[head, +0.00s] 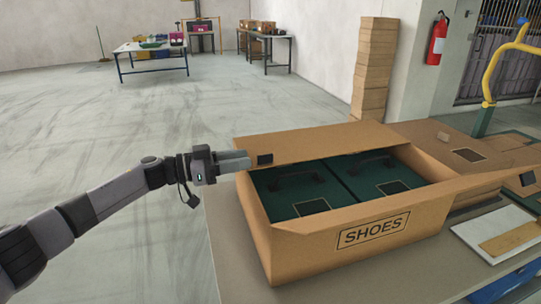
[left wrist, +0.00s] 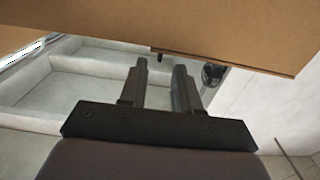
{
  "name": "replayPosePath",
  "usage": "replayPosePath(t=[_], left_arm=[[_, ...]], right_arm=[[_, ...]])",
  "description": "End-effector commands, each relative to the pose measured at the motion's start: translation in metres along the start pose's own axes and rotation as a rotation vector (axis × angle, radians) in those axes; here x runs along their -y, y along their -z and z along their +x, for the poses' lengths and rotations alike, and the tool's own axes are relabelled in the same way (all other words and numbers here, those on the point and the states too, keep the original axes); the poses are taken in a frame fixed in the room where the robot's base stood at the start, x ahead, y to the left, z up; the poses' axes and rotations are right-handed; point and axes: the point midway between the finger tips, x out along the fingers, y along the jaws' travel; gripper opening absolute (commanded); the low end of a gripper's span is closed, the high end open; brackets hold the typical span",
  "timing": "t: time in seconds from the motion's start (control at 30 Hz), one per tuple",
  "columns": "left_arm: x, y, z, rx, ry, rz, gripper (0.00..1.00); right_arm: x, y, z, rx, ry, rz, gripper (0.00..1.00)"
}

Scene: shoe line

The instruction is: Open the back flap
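An open cardboard box (head: 300,255) marked SHOES stands on a grey table, with two dark green shoe boxes (head: 290,190) inside. In the left wrist view, the two fingers (left wrist: 160,75) stand apart with an empty gap, tips close to the edge of a cardboard panel (left wrist: 225,30). Whether they touch is unclear. My right gripper is not in view.
A flap (head: 445,190) extends from the box's right side. Another brown carton (head: 450,140) and a white tray (head: 495,232) with a brown piece lie to the right. The grey table (head: 235,260) has bare room at front left. Stacked cartons (head: 374,70) stand behind.

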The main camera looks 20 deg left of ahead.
Motion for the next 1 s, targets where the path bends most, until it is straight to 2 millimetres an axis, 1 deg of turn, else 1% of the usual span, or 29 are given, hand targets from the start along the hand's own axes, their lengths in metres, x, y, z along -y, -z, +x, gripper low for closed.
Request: replayPosePath(t=[0.3, 0.5, 0.63, 0.87, 0.9, 0.97, 1.0], left_arm=[[-0.001, 0.0, 0.044, -0.002, -0.003, 0.0, 0.32], [0.0, 0.0, 0.064, -0.002, 0.0, 0.0, 0.32], [0.0, 0.0, 0.069, 0.0, 0.0, 0.0, 0.32], [0.0, 0.0, 0.069, 0.0, 0.0, 0.0, 0.32], [0.0, 0.0, 0.069, 0.0, 0.0, 0.0, 0.25], [0.0, 0.0, 0.069, 0.0, 0.0, 0.0, 0.06], [0.0, 0.0, 0.069, 0.0, 0.0, 0.0, 0.0]], right_arm=[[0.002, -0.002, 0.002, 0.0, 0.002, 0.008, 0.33], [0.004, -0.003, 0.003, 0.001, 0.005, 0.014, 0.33], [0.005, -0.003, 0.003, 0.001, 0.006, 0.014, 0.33], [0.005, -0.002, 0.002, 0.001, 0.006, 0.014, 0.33], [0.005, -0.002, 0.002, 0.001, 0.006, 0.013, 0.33], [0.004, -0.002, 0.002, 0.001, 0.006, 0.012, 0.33], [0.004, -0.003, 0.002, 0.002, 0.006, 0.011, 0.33]])
